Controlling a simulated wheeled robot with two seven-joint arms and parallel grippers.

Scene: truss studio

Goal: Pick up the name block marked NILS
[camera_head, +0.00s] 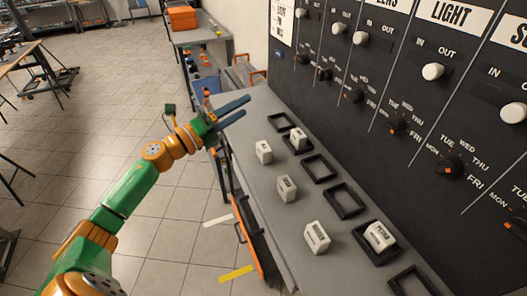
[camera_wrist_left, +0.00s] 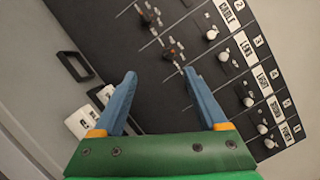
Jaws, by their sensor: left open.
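Several white name blocks stand on the grey ledge (camera_head: 262,205) in the head view. Three are loose: the far one (camera_head: 264,152), the middle one (camera_head: 287,188) and the near one (camera_head: 317,237). Two others sit in black frames, one at the far end (camera_head: 298,139) and one nearer (camera_head: 379,236). Their lettering is too small to read, so I cannot tell which is NILS. My left gripper (camera_head: 247,105) is open and empty near the far end of the ledge. In the left wrist view its open fingers (camera_wrist_left: 159,75) face the black panel, with a white block (camera_wrist_left: 82,122) left of them.
Empty black frames (camera_head: 344,200) are set along the ledge. A tall black panel (camera_head: 320,100) with knobs and switches rises behind it. Tiled floor lies open to the left. A table with an orange box (camera_head: 182,17) stands farther back.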

